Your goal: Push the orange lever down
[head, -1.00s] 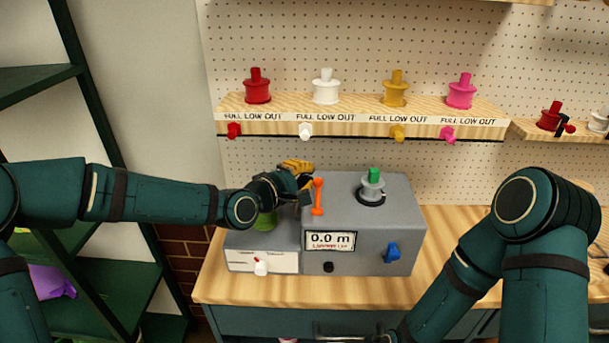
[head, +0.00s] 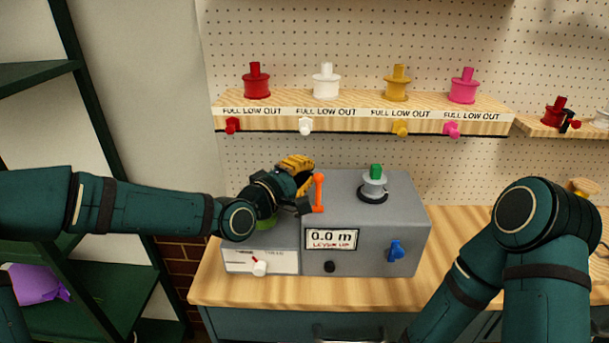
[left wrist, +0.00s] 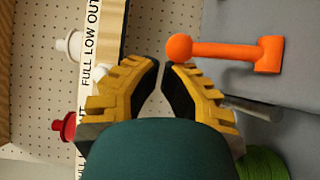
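The orange lever (head: 319,194) stands up on top of the grey machine (head: 400,225), its round knob at the top. The display (head: 333,239) reads 0.0 m, with "LEVER UP" in small red letters. My left gripper (head: 308,182) is just left of the lever, close to its knob. In the left wrist view the yellow fingers (left wrist: 163,66) are drawn together with only a slim gap at the tips and nothing between them. The lever's knob (left wrist: 180,47) is just beyond the right fingertip; contact is unclear. My right gripper is out of view.
A spool with a green top (head: 374,185) stands on the machine, right of the lever. A blue knob (head: 396,251) is on the front. A wooden shelf (head: 360,113) with several coloured spools hangs above. Bare wooden bench (head: 460,240) lies to the right.

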